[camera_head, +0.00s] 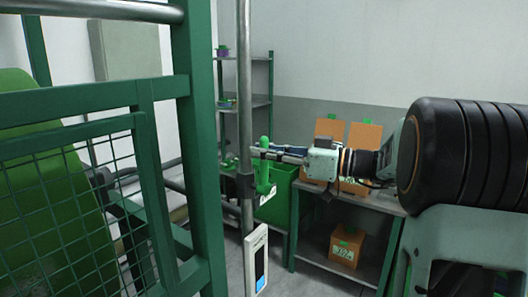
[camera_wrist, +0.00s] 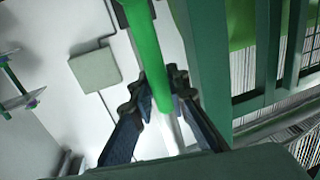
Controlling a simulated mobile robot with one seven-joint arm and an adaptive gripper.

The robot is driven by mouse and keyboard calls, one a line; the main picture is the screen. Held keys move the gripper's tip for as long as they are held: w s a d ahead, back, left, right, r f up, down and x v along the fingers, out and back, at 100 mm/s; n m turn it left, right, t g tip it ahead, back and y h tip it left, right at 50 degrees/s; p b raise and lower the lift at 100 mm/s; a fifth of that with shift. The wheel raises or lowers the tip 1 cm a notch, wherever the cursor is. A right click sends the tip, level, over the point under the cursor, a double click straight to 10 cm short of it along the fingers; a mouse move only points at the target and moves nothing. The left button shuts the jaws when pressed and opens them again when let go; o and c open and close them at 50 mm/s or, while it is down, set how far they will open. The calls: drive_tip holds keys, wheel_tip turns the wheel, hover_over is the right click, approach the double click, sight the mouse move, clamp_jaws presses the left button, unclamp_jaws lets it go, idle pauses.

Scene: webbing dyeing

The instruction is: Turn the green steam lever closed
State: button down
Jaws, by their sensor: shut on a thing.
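The green steam lever (camera_head: 264,178) stands roughly upright beside a vertical grey steel pipe (camera_head: 245,110), in the middle of the head view. A dark clamp or valve body (camera_head: 238,186) sits on the pipe at the lever's left. My gripper (camera_head: 262,153) comes in from the right, level, and is shut on the lever's upper part. In the wrist view the lever (camera_wrist: 146,42) runs between the two dark fingers of my gripper (camera_wrist: 158,88). The fingers hide part of the lever, and its joint to the pipe is not clear.
A green frame with mesh guard (camera_head: 200,150) stands close at left of the pipe. A white panel with a blue screen (camera_head: 257,262) hangs below the lever. Behind are a green bin (camera_head: 277,207), a shelf rack (camera_head: 258,103) and a table (camera_head: 375,203) with orange boxes (camera_head: 363,137).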

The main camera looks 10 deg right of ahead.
drive_tip(key=shift+w+d+f+b, duration=0.1)
drive_tip(key=shift+b, duration=0.2)
drive_tip(key=w+d+f+m+t+b, duration=0.2)
drive_tip(key=f+m+b, duration=0.3)
drive_tip(key=m, duration=0.5)
drive_tip(key=w+d+f+m+t+b, duration=0.2)
drive_tip(key=w+d+f+m+b, duration=0.2)
drive_tip(key=m+b, duration=0.3)
drive_tip(key=shift+w+d+f+m+h, duration=0.4)
drive_tip(key=shift+d+f+m, duration=0.05)
drive_tip(key=shift+m, duration=1.15)
drive_tip(key=shift+f+b, duration=0.1)
drive_tip(key=shift+b, duration=0.2)
drive_tip(key=c, duration=1.8)
unclamp_jaws()
drive_tip(key=shift+c, duration=0.2)
drive_tip(key=v, duration=1.2)
drive_tip(key=shift+f, duration=0.1)
